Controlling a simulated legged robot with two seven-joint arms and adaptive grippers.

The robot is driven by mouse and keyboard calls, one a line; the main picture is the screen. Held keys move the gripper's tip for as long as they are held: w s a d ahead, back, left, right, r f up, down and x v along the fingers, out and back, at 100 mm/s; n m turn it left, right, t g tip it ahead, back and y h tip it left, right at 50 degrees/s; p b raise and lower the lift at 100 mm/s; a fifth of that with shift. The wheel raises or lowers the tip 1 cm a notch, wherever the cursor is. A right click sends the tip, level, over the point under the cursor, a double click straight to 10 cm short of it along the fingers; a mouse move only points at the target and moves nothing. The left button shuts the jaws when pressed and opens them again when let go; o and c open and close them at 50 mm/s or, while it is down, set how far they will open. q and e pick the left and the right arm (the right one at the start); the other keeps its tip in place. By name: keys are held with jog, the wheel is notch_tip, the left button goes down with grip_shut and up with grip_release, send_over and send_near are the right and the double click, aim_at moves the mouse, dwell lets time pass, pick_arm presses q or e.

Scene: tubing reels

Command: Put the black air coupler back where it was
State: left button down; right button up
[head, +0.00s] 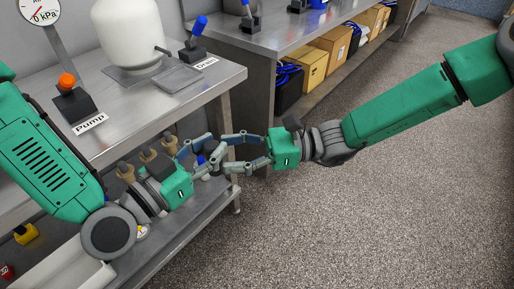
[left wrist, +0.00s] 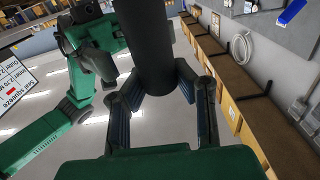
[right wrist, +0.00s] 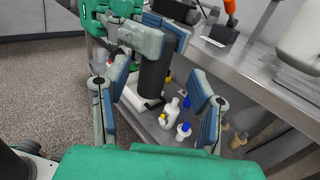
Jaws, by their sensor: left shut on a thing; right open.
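The black air coupler, a dark cylinder, is held by my left gripper (head: 205,145). It shows large in the left wrist view (left wrist: 150,50) between the shut fingers, and in the right wrist view (right wrist: 153,80), hanging below the left fingers. In the head view the fingers hide most of it, and I cannot pick it out. My right gripper (head: 222,150) is open, facing the left one. In the right wrist view its fingers stand apart on either side of the coupler; I cannot tell if either touches it. The coupler's former place is not clear.
The steel bench (head: 130,135) carries an orange-knobbed pump switch (head: 72,97), a white vessel (head: 130,32) and a blue-handled drain lever (head: 195,40). Tan pegs (head: 148,156) line its front. White bottles (right wrist: 171,112) stand on the lower shelf. The floor at right is clear.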

aim_at(208, 156)
jog(key=a, duration=0.4)
jog(key=shift+s+a, duration=0.3)
jog(key=shift+a, duration=0.1)
jog(key=shift+d, duration=0.1)
grip_shut()
pick_arm(q)
jog(key=c, duration=1.3)
grip_release()
jog(key=shift+o, duration=0.2)
